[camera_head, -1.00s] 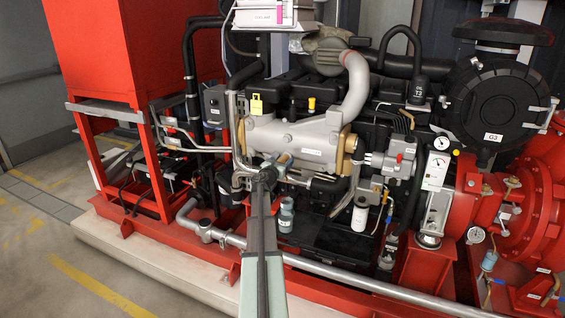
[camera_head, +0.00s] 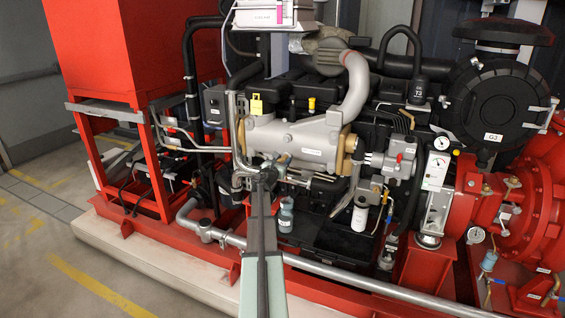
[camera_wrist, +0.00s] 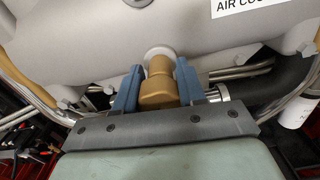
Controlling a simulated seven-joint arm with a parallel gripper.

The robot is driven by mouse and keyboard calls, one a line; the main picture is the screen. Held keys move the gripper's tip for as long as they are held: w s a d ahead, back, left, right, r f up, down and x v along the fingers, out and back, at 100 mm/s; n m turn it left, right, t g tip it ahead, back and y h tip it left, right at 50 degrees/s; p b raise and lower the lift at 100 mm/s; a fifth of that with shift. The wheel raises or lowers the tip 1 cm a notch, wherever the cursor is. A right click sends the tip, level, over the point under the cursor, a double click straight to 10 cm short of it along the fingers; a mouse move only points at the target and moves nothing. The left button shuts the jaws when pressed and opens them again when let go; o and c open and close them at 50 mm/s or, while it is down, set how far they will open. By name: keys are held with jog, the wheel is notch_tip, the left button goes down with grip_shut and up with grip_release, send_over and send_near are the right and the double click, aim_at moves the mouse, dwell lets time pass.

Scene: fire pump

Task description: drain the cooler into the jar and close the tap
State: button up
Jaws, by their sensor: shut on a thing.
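The cooler (camera_head: 295,138) is a silver-grey cylinder with brass-coloured ends and a white label, mounted on the engine. In the wrist view its grey body (camera_wrist: 80,55) fills the upper part, with a label partly reading "AIR COO". A brass tap (camera_wrist: 158,90) comes out of a pale round boss on its underside. My gripper (camera_wrist: 156,85) has its two blue fingers on either side of the tap and is shut on it. In the head view my gripper (camera_head: 272,168) is below the cooler. The blue-grey jar (camera_head: 286,216) stands below and right of it. Its contents cannot be made out.
A metal pipe (camera_head: 340,280) runs along the front of the red base frame. A white filter canister (camera_head: 359,215) hangs right of the jar. A dark hose (camera_wrist: 283,82) and thin pipes pass close to the right finger. The floor at front left is clear.

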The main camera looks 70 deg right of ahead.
jog(key=shift+m, duration=0.3)
jog(key=m, duration=0.9)
jog(key=shift+s+m, duration=0.1)
jog(key=shift+m, duration=0.3)
jog(key=m, duration=0.5)
jog(key=shift+s+f+m, duration=0.1)
jog(key=shift+m, duration=2.2)
jog(key=o, duration=1.1)
jog(key=shift+c, duration=0.2)
